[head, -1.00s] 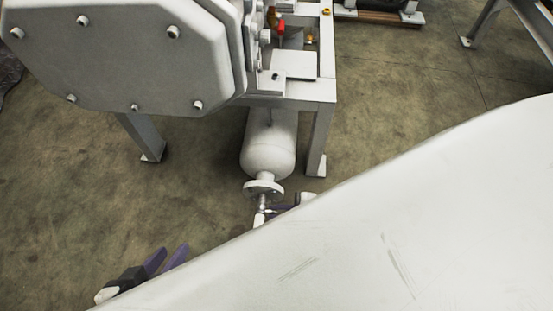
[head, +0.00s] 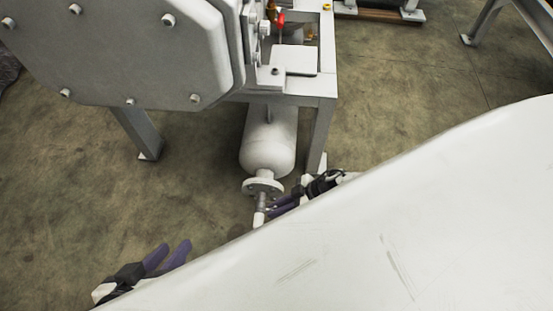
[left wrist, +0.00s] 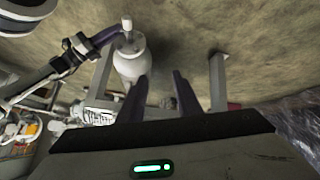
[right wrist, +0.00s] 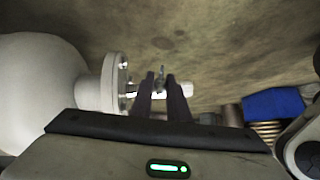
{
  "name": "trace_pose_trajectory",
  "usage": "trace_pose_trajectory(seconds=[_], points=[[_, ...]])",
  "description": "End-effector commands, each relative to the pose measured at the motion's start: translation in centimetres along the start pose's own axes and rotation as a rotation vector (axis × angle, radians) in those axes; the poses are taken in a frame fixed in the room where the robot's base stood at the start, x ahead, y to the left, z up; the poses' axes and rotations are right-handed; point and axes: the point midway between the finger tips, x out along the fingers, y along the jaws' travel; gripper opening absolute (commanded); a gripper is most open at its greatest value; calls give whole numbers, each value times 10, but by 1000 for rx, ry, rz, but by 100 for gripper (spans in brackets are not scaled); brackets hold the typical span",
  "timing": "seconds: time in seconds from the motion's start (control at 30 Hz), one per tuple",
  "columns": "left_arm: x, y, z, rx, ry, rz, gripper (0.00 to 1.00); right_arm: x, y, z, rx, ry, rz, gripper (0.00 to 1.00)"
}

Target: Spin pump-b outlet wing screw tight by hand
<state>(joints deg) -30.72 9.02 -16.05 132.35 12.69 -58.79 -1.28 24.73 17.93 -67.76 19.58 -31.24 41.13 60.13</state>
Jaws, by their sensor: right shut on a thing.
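A white cylindrical vessel (head: 268,145) hangs below the frame, with a bolted flange (head: 262,188) and a short outlet pipe (head: 260,217) at its near end. My right gripper (head: 271,210) reaches this pipe from the right. In the right wrist view its fingers (right wrist: 163,80) are shut on a small grey wing screw (right wrist: 162,71) on the pipe, just beyond the flange (right wrist: 121,82). The fingers hide most of the screw. My left gripper (head: 180,248) is open and empty, lower left of the pipe. Its spread fingers also show in the left wrist view (left wrist: 160,82).
A large white surface (head: 400,220) fills the lower right and hides part of both arms. The grey housing (head: 130,50) and frame leg (head: 137,135) stand at upper left. Open floor (head: 60,190) lies at left. A blue object (right wrist: 273,103) shows in the right wrist view.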

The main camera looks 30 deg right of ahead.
Motion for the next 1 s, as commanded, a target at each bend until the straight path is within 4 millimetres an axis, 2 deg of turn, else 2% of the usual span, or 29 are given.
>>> trace_pose_trajectory(seconds=[0.33,0.37,0.43,0.77,0.93,1.0], points=[[0,0,0,-1,2,1,31,-1,0,2,1,-3,0,0],[0,0,0,0,2,1,31,-1,0,2,1,-3,0,18],[0,0,0,-1,3,1,31,-1,0,2,1,-3,0,30],[-3,1,-2,1,3,0,31,-4,0,0,1,-1,0,30],[-12,-3,-10,6,0,-25,31,-29,0,-3,2,-2,1,30],[-13,-9,5,-16,-10,-52,31,-44,0,-4,2,-3,1,30]])
